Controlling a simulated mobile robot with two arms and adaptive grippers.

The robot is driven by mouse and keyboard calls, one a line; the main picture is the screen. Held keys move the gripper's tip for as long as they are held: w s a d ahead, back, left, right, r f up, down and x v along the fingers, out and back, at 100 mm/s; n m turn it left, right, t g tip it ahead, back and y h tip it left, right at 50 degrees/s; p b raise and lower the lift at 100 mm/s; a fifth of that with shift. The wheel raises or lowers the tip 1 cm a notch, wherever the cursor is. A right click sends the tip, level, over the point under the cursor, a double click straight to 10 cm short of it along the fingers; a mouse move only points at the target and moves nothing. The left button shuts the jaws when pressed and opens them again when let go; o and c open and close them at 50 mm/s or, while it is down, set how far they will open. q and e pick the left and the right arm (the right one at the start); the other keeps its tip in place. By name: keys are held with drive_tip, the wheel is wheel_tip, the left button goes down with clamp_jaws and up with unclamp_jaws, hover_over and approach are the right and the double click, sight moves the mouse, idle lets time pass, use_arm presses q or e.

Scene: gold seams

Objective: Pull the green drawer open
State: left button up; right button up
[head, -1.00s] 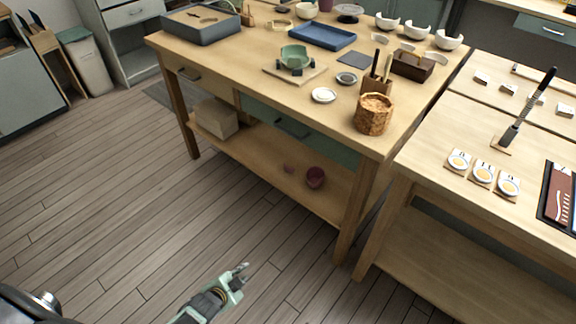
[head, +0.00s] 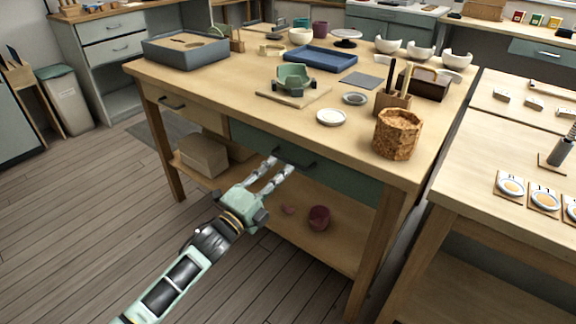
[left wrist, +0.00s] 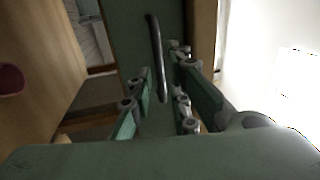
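The green drawer (head: 345,182) is in the front of the wooden table, right of a plain wooden drawer, and looks shut. Its dark bar handle (head: 295,160) is near the fingertips of my left gripper (head: 282,166). In the left wrist view the green drawer front (left wrist: 128,30) fills the upper middle, with its curved handle (left wrist: 158,60) ahead of and partly between the fingers. My left gripper (left wrist: 163,95) is open, its fingers apart; whether a finger touches the handle I cannot tell. My right gripper is in neither view.
On the table (head: 230,95) stand a green bowl piece (head: 296,80), a white dish (head: 331,117), a tool block and a cork-like pot (head: 397,134). The lower shelf holds a box (head: 203,156) and a dark red cup (head: 319,217). The floor in front is clear.

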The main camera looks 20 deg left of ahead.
sight(288, 162)
use_arm(q)
drive_tip(key=x, duration=0.5)
drive_tip(key=shift+b, duration=0.3)
clamp_jaws()
drive_tip(key=shift+a+f, duration=0.1)
